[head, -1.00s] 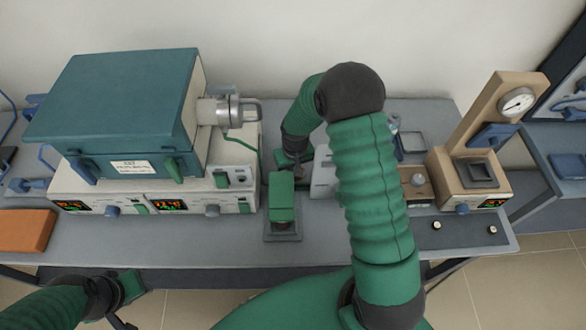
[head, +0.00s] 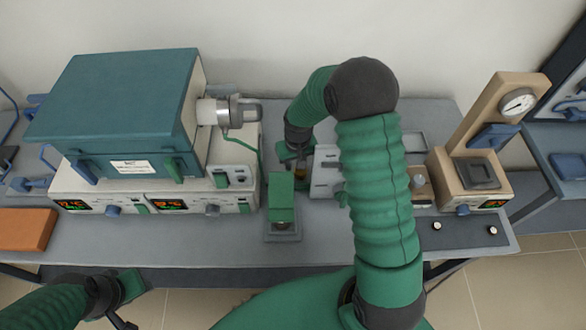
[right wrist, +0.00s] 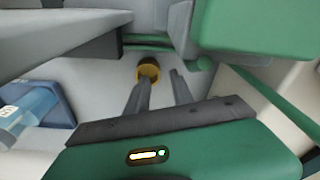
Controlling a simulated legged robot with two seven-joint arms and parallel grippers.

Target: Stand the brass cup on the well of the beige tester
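The brass cup (right wrist: 148,70) is at the tip of the left-hand finger in the right wrist view, not clearly between the fingers. In the head view a small brassy patch of it (head: 299,173) shows below my right gripper (head: 298,160). In the right wrist view the two fingers of that gripper (right wrist: 161,77) stand apart. The beige tester (head: 451,145), with a round gauge on its slanted post, is at the right; its dark square well (head: 479,174) looks empty. My left gripper (head: 122,297) is at the lower left, off the bench; its finger opening is unclear.
A teal furnace (head: 120,100) on a white control base fills the left bench. A green-topped device (head: 282,200) stands in front of my right gripper. A blue container (right wrist: 35,108) shows in the right wrist view. Two small knobs (head: 436,226) sit near the front right edge.

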